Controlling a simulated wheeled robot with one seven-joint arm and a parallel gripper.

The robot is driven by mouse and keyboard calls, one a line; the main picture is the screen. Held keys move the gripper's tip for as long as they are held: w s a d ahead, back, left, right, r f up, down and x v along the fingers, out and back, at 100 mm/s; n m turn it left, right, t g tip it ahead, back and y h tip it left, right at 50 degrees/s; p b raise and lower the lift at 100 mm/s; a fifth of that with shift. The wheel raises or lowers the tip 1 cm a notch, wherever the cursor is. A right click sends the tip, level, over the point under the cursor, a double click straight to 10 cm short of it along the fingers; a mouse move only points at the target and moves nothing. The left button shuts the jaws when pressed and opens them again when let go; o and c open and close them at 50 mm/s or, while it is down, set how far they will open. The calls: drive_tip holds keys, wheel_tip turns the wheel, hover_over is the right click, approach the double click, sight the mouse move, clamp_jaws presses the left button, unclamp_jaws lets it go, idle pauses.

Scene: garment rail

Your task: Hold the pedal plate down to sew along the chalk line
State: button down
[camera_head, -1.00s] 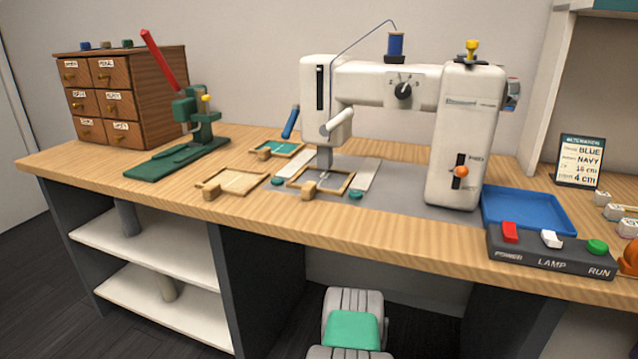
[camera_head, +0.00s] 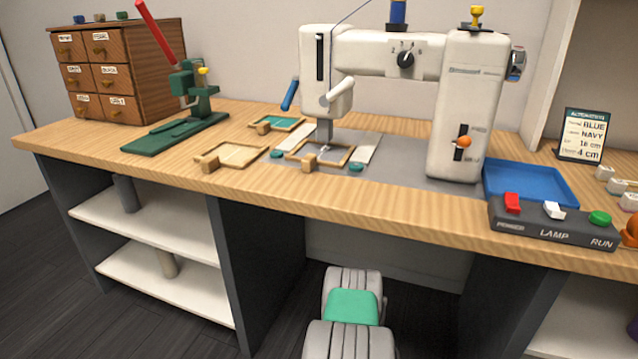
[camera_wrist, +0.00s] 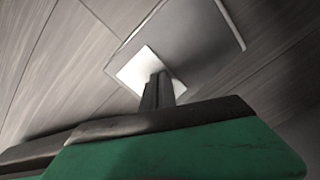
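In the wrist view a flat grey plate (camera_wrist: 195,45), apparently the pedal plate, lies low over the floor, with a bright pale square (camera_wrist: 143,72) at its near corner. My gripper (camera_wrist: 157,82) points at this pale square; its dark fingers look closed together with nothing visible between them. I cannot tell whether the fingertips touch the plate. In the head view the white sewing machine (camera_head: 460,110) stands on the bench. A wooden frame (camera_head: 345,160) with grey cloth lies under its needle. I cannot make out a chalk line. The pedal and my gripper are hidden in the head view.
The wooden bench (camera_head: 250,190) overhangs the floor space. White shelves (camera_head: 170,285) and a dark side panel (camera_head: 255,270) stand left of my arm. A switch box (camera_head: 550,222) and blue tray (camera_head: 530,182) sit on the bench at right.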

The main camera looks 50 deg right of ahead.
drive_tip(key=shift+f, duration=0.9)
idle(4.0)
idle(1.9)
wheel_tip(320, 180, up, 10)
drive_tip(key=p, duration=0.7)
